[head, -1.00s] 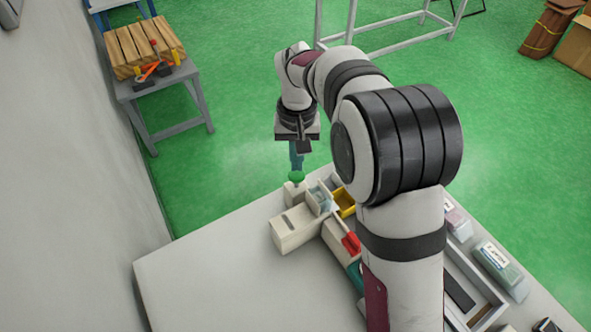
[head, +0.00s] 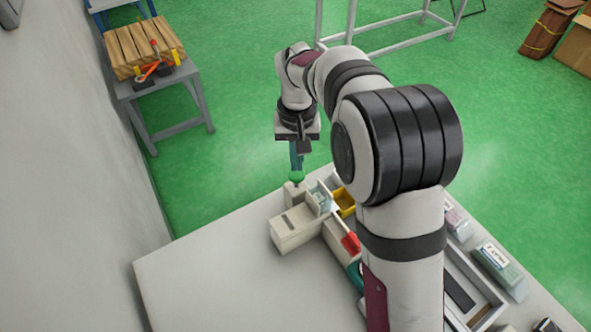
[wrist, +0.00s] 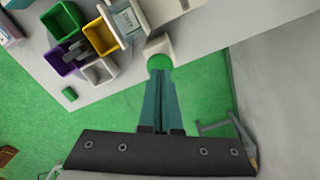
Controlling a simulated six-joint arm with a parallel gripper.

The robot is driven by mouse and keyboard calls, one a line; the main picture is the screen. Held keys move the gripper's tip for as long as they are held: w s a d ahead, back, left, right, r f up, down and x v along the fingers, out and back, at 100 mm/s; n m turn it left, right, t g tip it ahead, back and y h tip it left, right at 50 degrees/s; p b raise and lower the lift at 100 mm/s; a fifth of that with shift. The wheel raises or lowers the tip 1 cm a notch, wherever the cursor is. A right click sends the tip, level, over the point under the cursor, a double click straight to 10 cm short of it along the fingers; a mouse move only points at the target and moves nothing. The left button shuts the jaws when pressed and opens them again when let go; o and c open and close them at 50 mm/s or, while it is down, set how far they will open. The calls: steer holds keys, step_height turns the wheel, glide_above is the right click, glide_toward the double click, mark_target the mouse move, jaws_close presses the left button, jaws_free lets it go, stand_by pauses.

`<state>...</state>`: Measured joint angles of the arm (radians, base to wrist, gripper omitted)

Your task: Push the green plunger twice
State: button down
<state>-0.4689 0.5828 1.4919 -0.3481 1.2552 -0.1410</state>
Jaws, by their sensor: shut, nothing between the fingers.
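The green plunger (head: 296,176) is a round green knob on a small pale block at the far end of the white machine (head: 296,228). It also shows in the wrist view (wrist: 159,62), just beyond my fingertips. My gripper (head: 297,167) points down with its teal fingers shut and empty, right over the knob. In the wrist view the fingertips (wrist: 159,72) overlap the near edge of the knob. I cannot tell whether they touch it or sit slightly above it.
Beside the machine are a yellow bin (wrist: 100,37), a purple bin (wrist: 59,59) and a green bin (wrist: 62,20). A red part (head: 350,243) lies near my arm. The table's left front (head: 220,290) is clear. A grey wall stands at the left.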

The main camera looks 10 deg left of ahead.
mark_target(297, 174)
stand_by(0.3)
steer(key=shift+f, duration=2.05)
steer(key=shift+r, duration=2.05)
steer(key=shift+r, duration=2.5)
